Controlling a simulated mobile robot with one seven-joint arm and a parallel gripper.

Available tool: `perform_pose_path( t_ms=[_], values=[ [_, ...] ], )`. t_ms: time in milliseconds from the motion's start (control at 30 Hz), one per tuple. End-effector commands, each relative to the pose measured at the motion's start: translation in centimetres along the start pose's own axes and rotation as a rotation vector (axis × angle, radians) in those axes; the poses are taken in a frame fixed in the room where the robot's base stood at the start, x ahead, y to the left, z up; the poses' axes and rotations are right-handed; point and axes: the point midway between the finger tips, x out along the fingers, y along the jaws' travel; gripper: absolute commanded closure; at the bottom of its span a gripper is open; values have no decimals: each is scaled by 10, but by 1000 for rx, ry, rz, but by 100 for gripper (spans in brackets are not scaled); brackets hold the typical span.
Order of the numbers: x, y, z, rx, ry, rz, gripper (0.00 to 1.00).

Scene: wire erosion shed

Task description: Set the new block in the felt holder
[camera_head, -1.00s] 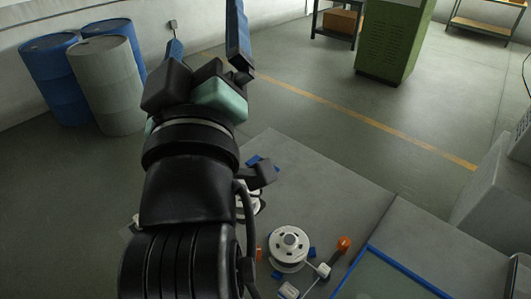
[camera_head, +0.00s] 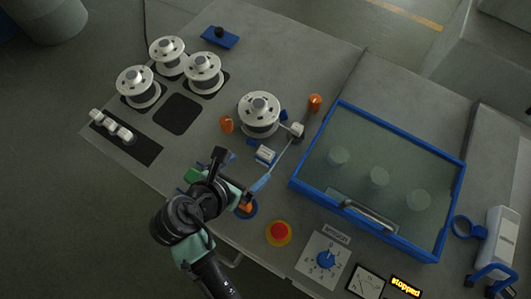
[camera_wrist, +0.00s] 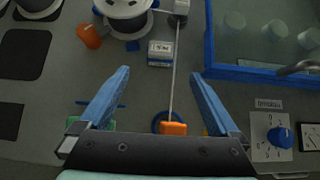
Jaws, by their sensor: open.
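My gripper (camera_head: 242,170) is open and empty, low over the front of the grey bench. In the wrist view its two blue fingers (camera_wrist: 160,73) are spread wide, with a thin wire running between them. I cannot read the label, nor tell whether this is the new block or the felt holder. A green piece (camera_head: 192,174) is partly hidden by my gripper. An orange piece on a blue round base (camera_wrist: 172,128) sits close below the fingers.
A white spool (camera_head: 259,112) stands beyond the gripper between orange posts. Several more spools (camera_head: 138,84) stand at the back left. A blue-framed tank (camera_head: 375,175) is on the right. A red button (camera_head: 278,231) and a dial panel (camera_head: 322,259) line the front edge.

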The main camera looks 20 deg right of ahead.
Motion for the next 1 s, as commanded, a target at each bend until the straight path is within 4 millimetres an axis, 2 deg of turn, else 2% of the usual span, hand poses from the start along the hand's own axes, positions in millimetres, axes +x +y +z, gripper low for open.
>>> perform_pose_path(
  t_ms=[100,200,467,700,833,1000],
  values=[
    [23,0,1,3,0,-2,3],
    [38,0,1,4,0,-1,3],
    [56,0,2,7,0,1,3],
    [88,-1,2,6,0,2,3],
    [98,-1,2,6,0,4,3],
    [100,-1,2,6,-1,5,3]
  ],
)
